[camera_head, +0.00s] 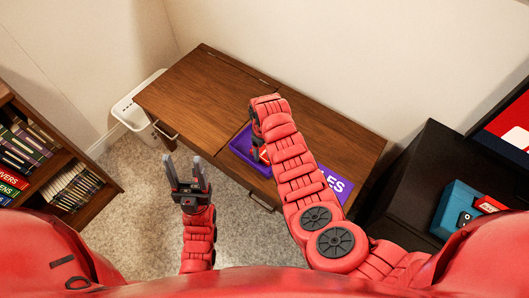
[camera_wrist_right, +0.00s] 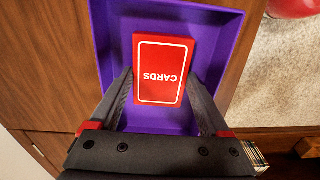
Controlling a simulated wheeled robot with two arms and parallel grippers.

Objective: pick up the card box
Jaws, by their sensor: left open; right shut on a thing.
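In the head view, the purple box (camera_head: 240,147) shows beside my right arm, which covers most of the right gripper and card box. My left gripper (camera_head: 183,166) is open and empty, above the carpet in front of the cabinet.
The wooden cabinet top (camera_head: 205,88) is clear on its left part. A purple piece with white letters (camera_head: 335,184) lies right of my arm, partly hidden. A bookshelf (camera_head: 60,180) stands left, a white bin (camera_head: 130,110) behind, and a black cabinet (camera_head: 420,180) right.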

